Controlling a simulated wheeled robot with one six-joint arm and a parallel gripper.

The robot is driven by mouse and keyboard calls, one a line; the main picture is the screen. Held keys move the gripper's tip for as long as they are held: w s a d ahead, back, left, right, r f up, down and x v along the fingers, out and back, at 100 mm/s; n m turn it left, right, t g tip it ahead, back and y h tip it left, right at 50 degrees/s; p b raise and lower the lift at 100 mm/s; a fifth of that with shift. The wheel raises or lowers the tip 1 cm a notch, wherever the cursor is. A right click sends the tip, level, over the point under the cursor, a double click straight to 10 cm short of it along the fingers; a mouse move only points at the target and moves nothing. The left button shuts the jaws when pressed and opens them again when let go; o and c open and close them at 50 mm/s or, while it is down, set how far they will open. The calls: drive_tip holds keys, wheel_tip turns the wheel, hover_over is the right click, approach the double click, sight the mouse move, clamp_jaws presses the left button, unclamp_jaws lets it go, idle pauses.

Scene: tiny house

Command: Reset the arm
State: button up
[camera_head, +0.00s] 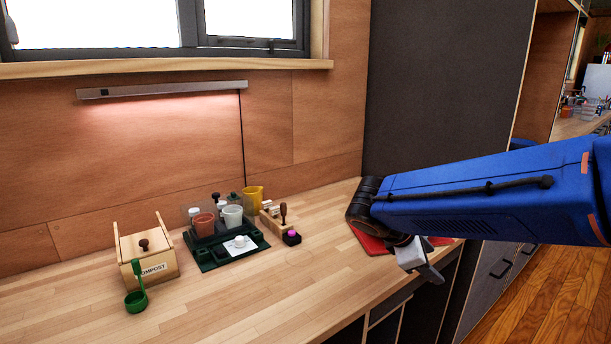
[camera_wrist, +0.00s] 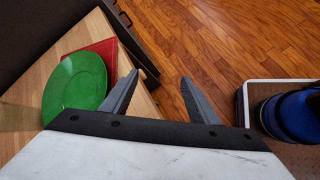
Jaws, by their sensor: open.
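My gripper (camera_wrist: 160,98) is open and empty in the wrist view, its two grey fingers spread apart. It hangs over the counter's front edge, with the wooden floor behind it. In the head view my blue arm reaches in from the right, and my gripper (camera_head: 432,274) shows only partly at the arm's end, beside the right end of the counter. A green plate (camera_wrist: 75,88) lies on a red mat (camera_wrist: 105,52) to the left of my gripper in the wrist view. In the head view the red mat (camera_head: 372,246) is partly hidden by my arm.
The wooden counter (camera_head: 300,290) holds a compost box (camera_head: 150,262), a green scoop (camera_head: 136,300), a dark green tray (camera_head: 215,262) with cups, a yellow jug (camera_head: 254,198) and a small wooden stand (camera_head: 272,222). The front middle of the counter is clear. A dark panel (camera_head: 440,80) stands behind my arm.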

drive_tip(key=s+f+m+y, duration=0.2)
drive_tip(key=s+m+y, duration=0.2)
drive_tip(key=s+m, duration=0.4)
drive_tip(key=s+f+m+t+y, duration=0.1)
drive_tip(key=s+f+m+y, duration=0.2)
drive_tip(key=s+m, duration=0.5)
drive_tip(key=s+y, duration=0.1)
drive_tip(key=s, duration=0.3)
drive_tip(key=shift+f, duration=0.2)
